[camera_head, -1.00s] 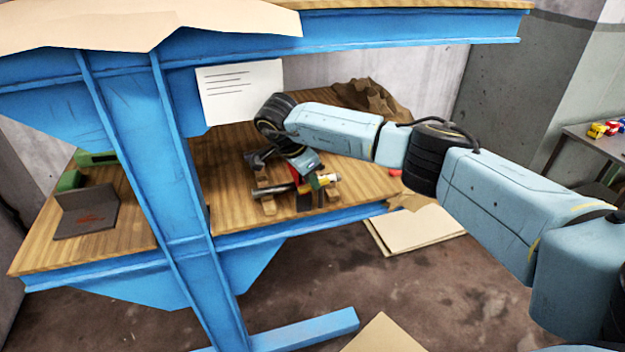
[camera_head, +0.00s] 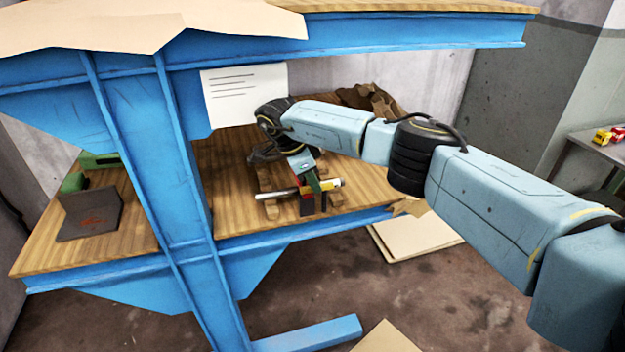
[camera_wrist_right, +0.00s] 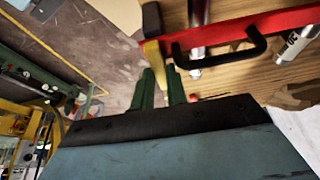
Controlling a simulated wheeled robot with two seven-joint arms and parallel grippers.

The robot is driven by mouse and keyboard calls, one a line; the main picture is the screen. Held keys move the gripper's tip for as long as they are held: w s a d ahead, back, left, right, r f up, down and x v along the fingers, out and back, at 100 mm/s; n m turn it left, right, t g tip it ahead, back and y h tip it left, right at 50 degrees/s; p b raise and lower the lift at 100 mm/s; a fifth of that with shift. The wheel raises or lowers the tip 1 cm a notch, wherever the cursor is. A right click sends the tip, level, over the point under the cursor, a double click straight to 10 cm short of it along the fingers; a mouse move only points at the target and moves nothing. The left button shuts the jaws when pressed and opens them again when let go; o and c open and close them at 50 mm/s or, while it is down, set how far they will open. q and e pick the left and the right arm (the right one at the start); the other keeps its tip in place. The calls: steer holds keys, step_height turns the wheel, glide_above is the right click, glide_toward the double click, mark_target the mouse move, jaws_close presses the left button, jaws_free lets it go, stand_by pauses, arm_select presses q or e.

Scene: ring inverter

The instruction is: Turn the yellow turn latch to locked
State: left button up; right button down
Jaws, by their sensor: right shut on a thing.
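The yellow turn latch (camera_wrist_right: 152,54) shows in the right wrist view at the end of a red bar (camera_wrist_right: 230,32). My right gripper (camera_wrist_right: 160,72), with dark green fingers, is shut on the latch, and the fingers hide part of it. In the head view the right gripper (camera_head: 318,186) reaches down to the red part (camera_head: 306,206) of the device on the wooden shelf. A small yellow patch (camera_head: 334,184) shows beside the fingers there; the latch's exact angle cannot be told. My left gripper is not in view.
A black handle (camera_wrist_right: 222,58) and silver cylinders lie close to the fingers. The device is near the front edge of the wooden shelf (camera_head: 240,212). A blue post (camera_head: 165,150) stands to the left, and a blue beam (camera_head: 400,38) runs above.

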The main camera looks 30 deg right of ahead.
steer(key=c, duration=1.6)
jaws_free()
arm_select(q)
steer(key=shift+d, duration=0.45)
arm_select(e)
steer(key=shift+o, duration=1)
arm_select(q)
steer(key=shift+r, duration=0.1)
